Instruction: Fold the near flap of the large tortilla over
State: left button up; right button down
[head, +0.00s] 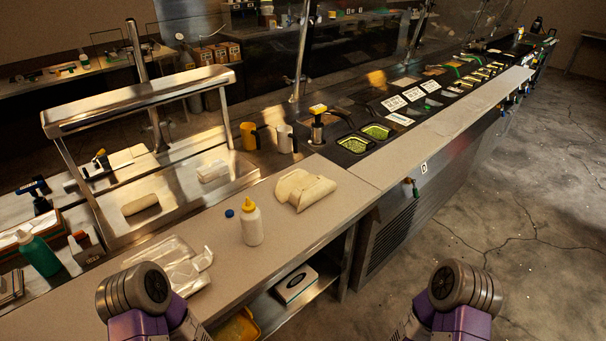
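The large tortilla (291,183) is pale and lies on the light counter near its middle. One part of it is curled or folded up along its right side (317,193), leaving a flatter part at the left. I cannot tell which layer lies on top at every edge. My two arms show only as grey joints and purple links at the bottom of the head view, apart from the tortilla. Neither gripper shows in the picture.
A white squeeze bottle with a yellow cap (251,223) stands left of the tortilla. Clear plastic bags (180,266) lie nearer on the counter (228,272). A yellow pitcher (249,136) and a white pitcher (285,139) stand behind. Food pans (376,132) lie right.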

aim_at(311, 194)
jog(key=z, duration=0.35)
jog(key=i, duration=0.85)
jog(key=z, duration=0.5)
